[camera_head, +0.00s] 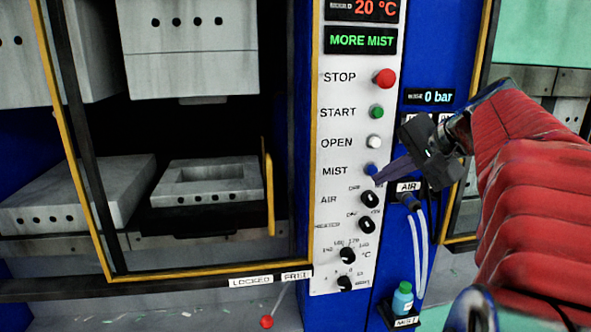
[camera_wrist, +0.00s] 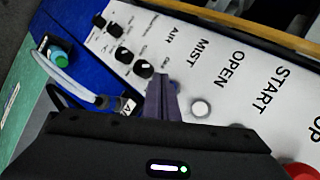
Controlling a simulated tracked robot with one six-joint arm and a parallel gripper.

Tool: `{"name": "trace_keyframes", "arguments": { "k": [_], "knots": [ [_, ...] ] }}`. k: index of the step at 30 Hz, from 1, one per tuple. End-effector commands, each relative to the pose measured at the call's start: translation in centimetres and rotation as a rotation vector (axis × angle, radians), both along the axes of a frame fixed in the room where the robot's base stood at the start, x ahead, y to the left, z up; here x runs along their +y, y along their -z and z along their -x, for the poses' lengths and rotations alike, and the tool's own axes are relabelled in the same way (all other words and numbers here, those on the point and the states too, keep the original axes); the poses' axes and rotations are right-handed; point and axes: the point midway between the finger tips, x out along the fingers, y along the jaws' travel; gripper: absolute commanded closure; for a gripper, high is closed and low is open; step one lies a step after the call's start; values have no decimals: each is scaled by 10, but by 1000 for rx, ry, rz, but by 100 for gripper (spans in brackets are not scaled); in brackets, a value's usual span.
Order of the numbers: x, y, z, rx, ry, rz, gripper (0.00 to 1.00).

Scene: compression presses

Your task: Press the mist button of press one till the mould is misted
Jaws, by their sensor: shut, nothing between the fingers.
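The blue mist button (camera_head: 371,169) is on the white control panel (camera_head: 333,205), beside the word MIST. My gripper (camera_head: 379,178) is shut and empty, and its fingertips are at the button's lower right edge; I cannot tell whether they touch it. In the wrist view the shut fingers (camera_wrist: 161,92) point at the panel and largely hide the button, with a bit of blue (camera_wrist: 175,87) beside them. The display (camera_head: 360,41) reads MORE MIST in green. The mould's lower half (camera_head: 207,182), with a rectangular recess, lies in the press behind the yellow-edged frame.
Above the mist button are the white open button (camera_head: 374,142), green start button (camera_head: 376,111) and red stop button (camera_head: 385,78). Black knobs (camera_head: 369,198) sit just below. An AIR fitting with hoses (camera_head: 411,201) and a blue-green bottle (camera_head: 402,299) are at the right.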

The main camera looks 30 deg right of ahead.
Motion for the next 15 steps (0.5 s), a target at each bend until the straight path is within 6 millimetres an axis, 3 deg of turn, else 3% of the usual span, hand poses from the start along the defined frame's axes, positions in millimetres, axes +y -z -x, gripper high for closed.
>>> {"name": "trace_keyframes", "arguments": {
  "k": [15],
  "knots": [
    [-3, -1, -7, 0, 1, 0, 100]
  ]
}}
